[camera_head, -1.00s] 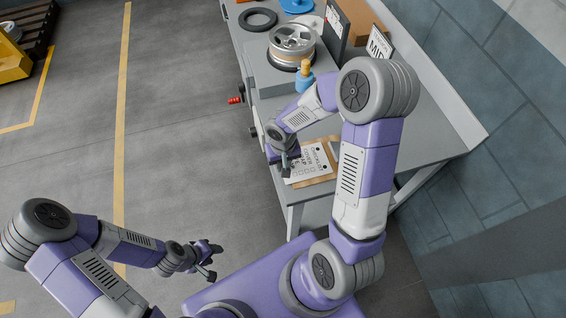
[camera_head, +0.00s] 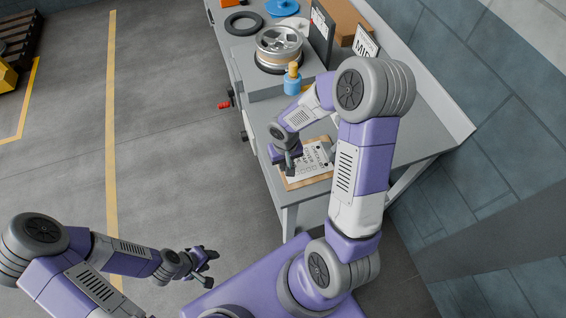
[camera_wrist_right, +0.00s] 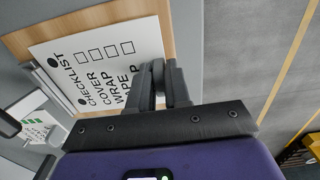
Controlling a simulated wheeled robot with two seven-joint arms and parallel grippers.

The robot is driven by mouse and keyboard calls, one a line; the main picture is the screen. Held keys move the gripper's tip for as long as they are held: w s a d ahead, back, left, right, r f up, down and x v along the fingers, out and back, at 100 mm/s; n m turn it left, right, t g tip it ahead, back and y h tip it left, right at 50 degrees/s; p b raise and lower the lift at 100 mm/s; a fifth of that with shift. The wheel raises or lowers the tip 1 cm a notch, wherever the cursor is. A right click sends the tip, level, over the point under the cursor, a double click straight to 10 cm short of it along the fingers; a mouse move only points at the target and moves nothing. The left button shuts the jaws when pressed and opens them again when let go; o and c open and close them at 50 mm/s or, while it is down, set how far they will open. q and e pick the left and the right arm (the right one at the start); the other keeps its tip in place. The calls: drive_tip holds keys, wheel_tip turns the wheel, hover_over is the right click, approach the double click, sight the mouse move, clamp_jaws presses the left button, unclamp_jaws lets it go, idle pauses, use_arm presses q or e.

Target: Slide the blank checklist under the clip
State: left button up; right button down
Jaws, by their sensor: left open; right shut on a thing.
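The checklist (camera_head: 309,159) is a white sheet with black print and empty boxes. It lies on a brown clipboard (camera_head: 318,180) near the table's front corner. In the right wrist view the sheet (camera_wrist_right: 110,60) covers much of the board (camera_wrist_right: 30,41). A grey bar that looks like the clip (camera_wrist_right: 50,88) runs along the sheet's left edge there; whether the sheet is under it I cannot tell. My right gripper (camera_head: 291,166) is shut on the sheet's near edge; its fingers (camera_wrist_right: 162,78) show in the wrist view. My left gripper (camera_head: 211,268) is open and empty, over the floor.
On the grey table (camera_head: 425,135) stand a blue bottle with an orange top (camera_head: 292,80), a wheel (camera_head: 279,45), a black ring (camera_head: 244,22) and a white sign (camera_head: 366,42). A red handle (camera_head: 224,105) sticks out at the table's left side.

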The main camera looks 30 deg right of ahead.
drive_tip(key=shift+f, duration=0.15)
idle(0.5)
drive_tip(key=c, duration=1)
unclamp_jaws()
drive_tip(key=shift+r+p, duration=2.1)
drive_tip(key=shift+r, duration=0.95)
